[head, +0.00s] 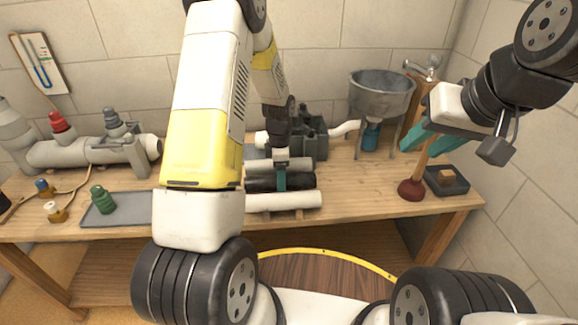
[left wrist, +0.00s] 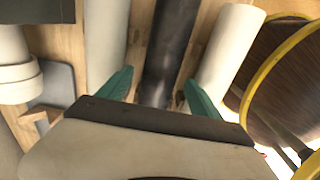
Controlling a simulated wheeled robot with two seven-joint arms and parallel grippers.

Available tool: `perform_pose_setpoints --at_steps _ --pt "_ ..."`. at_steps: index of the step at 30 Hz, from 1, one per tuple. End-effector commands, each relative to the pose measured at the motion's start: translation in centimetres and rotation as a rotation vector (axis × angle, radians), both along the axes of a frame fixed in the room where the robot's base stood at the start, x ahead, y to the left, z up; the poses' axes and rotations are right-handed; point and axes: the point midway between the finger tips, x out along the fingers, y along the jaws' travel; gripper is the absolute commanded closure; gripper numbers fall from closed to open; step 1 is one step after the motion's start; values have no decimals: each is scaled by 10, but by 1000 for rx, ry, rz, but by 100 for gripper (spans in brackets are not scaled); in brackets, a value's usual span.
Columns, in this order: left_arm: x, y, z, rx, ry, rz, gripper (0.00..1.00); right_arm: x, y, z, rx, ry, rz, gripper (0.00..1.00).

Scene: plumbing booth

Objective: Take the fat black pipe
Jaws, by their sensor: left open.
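The fat black pipe (head: 301,181) lies on the workbench between two white pipes, one behind it (head: 293,164) and one in front of it (head: 285,202). My left gripper (head: 281,180) points down over the black pipe; part of it hides behind my own arm. In the left wrist view, its teal fingers (left wrist: 160,95) are open, one on each side of the black pipe (left wrist: 172,40). Contact with the pipe cannot be told. My right gripper (head: 424,143) is open and empty, up over the right part of the bench, near the plunger.
A plunger (head: 411,189) and a dark tray (head: 461,184) stand at the right of the workbench (head: 362,194). A metal funnel (head: 382,95) on legs stands behind. A grey vise (head: 315,138) is behind the pipes. A grey mat (head: 134,209) with a green fitting (head: 102,200) lies left.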

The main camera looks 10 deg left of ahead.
Motion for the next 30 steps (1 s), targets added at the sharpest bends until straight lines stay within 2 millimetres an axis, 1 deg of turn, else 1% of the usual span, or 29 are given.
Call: perform_pose_setpoints --at_steps 1,3,6,14,17,21,23,24,25,30 --pt "0 2 -10 -1 3 3 26 0 0 0 0 0 0 64" --pt "0 2 -19 0 2 1 26 0 0 0 0 0 0 64" --pt "1 1 -28 0 0 1 26 0 0 0 0 0 0 64" --pt "1 1 -30 1 -2 1 26 0 0 0 0 0 0 64" --pt "1 1 -30 1 -2 0 44 0 0 0 0 0 0 64" --pt "1 1 -30 1 -2 0 71 0 0 0 0 0 0 64" --pt "1 1 -29 1 -2 0 83 0 0 0 0 0 0 64" --pt "1 1 -30 1 -2 0 91 0 0 0 0 0 0 64" --pt "1 1 -30 1 -2 0 96 0 0 0 0 0 0 64" --pt "1 2 -29 1 -3 0 96 0 0 0 0 0 0 64"
